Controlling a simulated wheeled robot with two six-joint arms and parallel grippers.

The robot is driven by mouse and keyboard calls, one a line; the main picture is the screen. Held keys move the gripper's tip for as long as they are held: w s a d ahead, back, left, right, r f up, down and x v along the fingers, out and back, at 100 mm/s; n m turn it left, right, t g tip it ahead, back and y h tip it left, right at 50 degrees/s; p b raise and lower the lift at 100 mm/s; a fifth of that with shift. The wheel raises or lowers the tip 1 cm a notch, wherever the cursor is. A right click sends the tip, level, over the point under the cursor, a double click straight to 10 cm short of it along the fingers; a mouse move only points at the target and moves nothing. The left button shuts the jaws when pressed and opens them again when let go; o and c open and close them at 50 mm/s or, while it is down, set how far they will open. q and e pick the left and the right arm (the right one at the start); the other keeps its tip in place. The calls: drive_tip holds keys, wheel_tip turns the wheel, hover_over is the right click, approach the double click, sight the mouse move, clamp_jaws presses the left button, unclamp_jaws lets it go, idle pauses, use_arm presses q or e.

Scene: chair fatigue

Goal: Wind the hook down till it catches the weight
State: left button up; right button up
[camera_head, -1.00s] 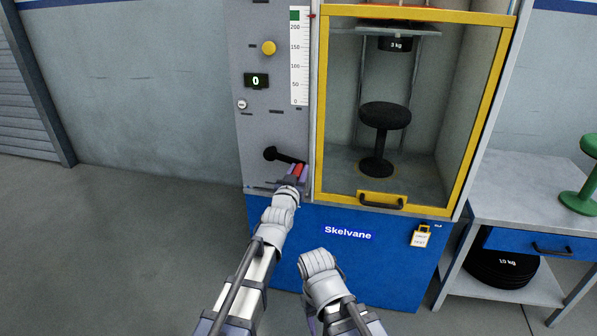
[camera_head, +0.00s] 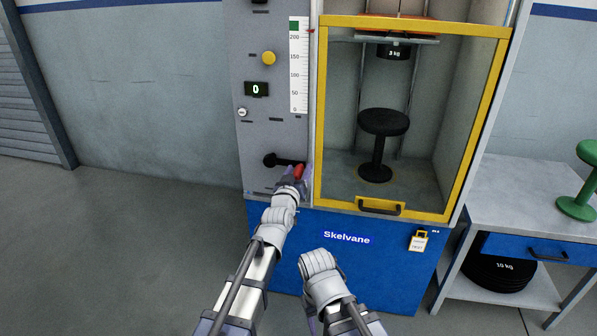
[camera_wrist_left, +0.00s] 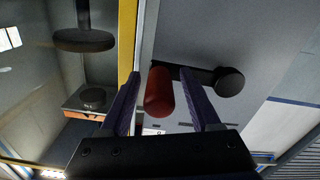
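A crank with a black hub (camera_head: 270,160) and red grip (camera_head: 299,171) sits low on the grey panel. My left gripper (camera_head: 294,178) is at the grip. In the left wrist view, the red grip (camera_wrist_left: 159,91) stands between the two purple fingers (camera_wrist_left: 160,105), with gaps on both sides, so the gripper is open around it. A black 3 kg weight (camera_head: 394,52) is at the top of the yellow-framed cabinet, under a plate. I cannot make out the hook. My right arm (camera_head: 322,275) is bent in front of the blue base; its fingers do not show clearly.
A black stool (camera_head: 383,123) stands inside the cabinet behind the yellow-framed door (camera_head: 410,208). The display (camera_head: 256,88) reads 0, beside a vertical scale (camera_head: 299,70). A bench (camera_head: 512,190) on the right carries a green stool (camera_head: 580,190). The floor at left is clear.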

use_arm(q)
drive_tip(key=v, duration=0.7)
drive_tip(key=shift+s, duration=0.4)
drive_tip(key=shift+a, duration=0.1)
